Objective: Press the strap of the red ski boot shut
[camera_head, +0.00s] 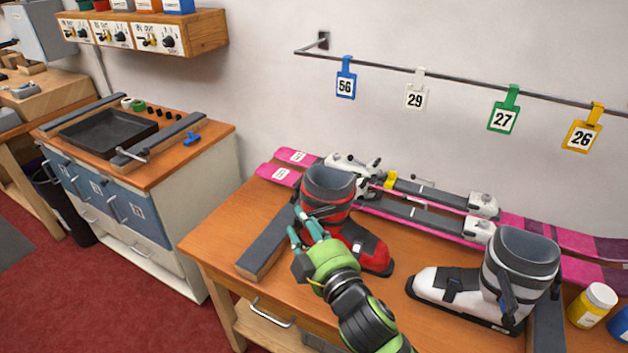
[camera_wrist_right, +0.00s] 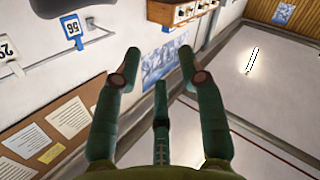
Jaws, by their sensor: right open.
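The red ski boot (camera_head: 371,243) stands upright on the wooden bench, its grey cuff open at the top and its toe pointing to the lower right. A dark band, apparently its strap (camera_head: 322,211), crosses the front of the cuff; I cannot tell whether it is open or shut. My right gripper (camera_head: 303,228) is in front of the boot, covering part of its lower shell. Its green fingers are spread and empty, near the cuff's lower left; contact is unclear. The fingers also show apart in the right wrist view (camera_wrist_right: 160,72). My left gripper is not in view.
A white ski boot (camera_head: 445,284) stands to the right. Pink skis (camera_head: 520,226) with bindings lie behind the boots. A dark-topped wooden bar (camera_head: 268,240) lies left of the red boot. A yellow-labelled jar (camera_head: 592,305) stands far right. Numbered tags (camera_head: 415,94) hang above.

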